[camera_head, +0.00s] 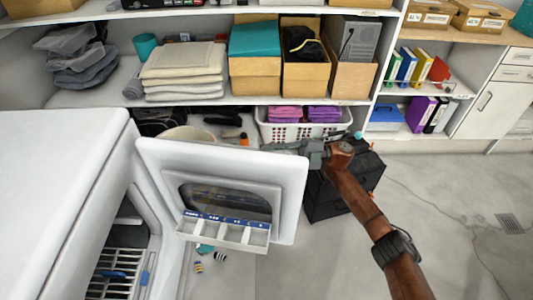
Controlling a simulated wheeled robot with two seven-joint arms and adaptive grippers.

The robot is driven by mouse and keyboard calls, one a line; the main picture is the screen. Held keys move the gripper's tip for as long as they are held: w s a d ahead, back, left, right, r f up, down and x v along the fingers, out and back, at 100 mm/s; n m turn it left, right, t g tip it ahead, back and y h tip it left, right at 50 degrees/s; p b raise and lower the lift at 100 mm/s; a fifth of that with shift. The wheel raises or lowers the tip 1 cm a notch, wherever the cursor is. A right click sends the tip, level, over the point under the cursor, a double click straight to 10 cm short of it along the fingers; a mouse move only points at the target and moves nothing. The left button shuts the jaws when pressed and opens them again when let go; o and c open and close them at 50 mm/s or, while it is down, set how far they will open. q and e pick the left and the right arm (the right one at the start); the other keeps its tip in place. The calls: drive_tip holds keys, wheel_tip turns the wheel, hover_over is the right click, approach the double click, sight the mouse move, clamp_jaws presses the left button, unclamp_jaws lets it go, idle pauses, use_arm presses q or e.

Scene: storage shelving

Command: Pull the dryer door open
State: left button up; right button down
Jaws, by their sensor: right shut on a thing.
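The white dryer (62,165) stands at the left with its dark interior and a rack (115,270) showing. Its dryer door (289,200) is swung well open, its inner side with a window and a small tray facing me. My right arm comes in from the lower right, and my right gripper (290,147) is at the upper right corner of the door. The gripper is shut on the door's top edge; its fingertips are small and partly hidden. My left gripper is not in view.
Shelves behind hold folded towels (183,72), cardboard boxes (255,75) and a white basket (300,131). A black crate (347,185) stands on the floor behind my right arm. Small socks (198,267) lie below the door.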

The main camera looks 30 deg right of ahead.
drive_tip(key=c, duration=2.2)
unclamp_jaws()
drive_tip(key=shift+d, duration=0.1)
drive_tip(key=v, duration=1.2)
